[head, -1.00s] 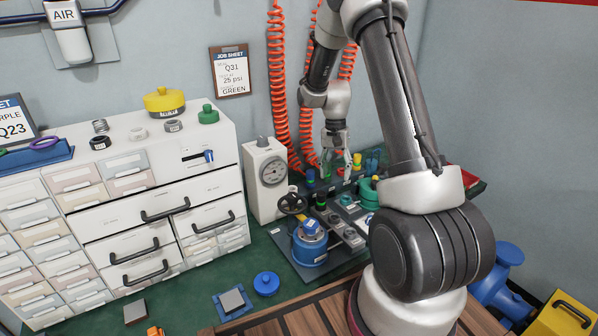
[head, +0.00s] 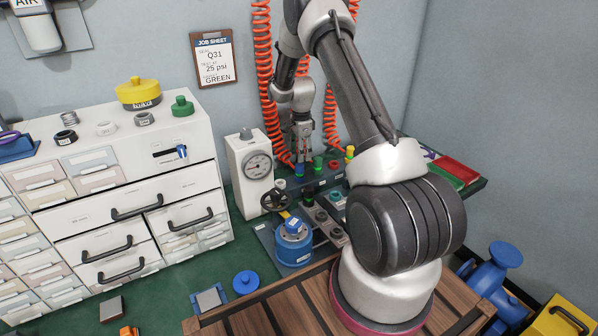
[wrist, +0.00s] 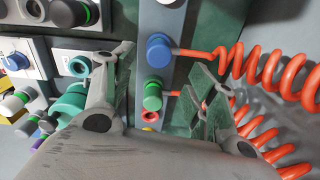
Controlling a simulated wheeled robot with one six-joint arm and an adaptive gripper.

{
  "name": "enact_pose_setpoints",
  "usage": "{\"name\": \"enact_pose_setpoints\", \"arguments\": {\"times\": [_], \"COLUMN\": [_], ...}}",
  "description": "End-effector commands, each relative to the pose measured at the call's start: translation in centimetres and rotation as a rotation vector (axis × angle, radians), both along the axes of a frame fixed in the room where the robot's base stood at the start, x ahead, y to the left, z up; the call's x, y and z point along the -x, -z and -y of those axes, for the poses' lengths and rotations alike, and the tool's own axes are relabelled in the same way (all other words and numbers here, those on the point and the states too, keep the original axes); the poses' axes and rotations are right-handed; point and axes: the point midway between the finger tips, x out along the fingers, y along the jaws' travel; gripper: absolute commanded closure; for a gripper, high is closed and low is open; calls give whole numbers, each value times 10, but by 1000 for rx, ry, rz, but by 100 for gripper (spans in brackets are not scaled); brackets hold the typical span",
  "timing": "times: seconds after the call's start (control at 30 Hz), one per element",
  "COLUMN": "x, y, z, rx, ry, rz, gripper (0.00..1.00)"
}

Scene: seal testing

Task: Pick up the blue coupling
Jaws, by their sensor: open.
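The blue coupling (wrist: 158,50) sits on a grey strip in the wrist view, with an orange-red coiled hose running from it. In the head view the blue coupling (head: 299,170) stands at the left end of a row at the back of the bench. My gripper (wrist: 163,66) is open and empty, its two fingers apart on either side of the strip. In the head view my gripper (head: 301,152) hangs pointing down just above the blue coupling. I cannot tell whether a finger touches it.
A green coupling (wrist: 152,93) sits close beside the blue one, with a red ring (wrist: 150,117) beyond it. Coiled hoses (wrist: 270,75) crowd the right of the wrist view. A white gauge box (head: 251,172) stands left of the row; a blue pot (head: 294,246) is in front.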

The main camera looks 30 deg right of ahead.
Motion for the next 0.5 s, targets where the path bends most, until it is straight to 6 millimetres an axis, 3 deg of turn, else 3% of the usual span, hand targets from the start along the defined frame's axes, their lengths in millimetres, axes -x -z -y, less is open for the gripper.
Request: {"name": "enact_pose_setpoints", "arguments": {"times": [0.5], "x": [1], "y": [64], "z": [-6], "rx": [0], "ry": [-3], "rz": [-2], "gripper": [43]}}
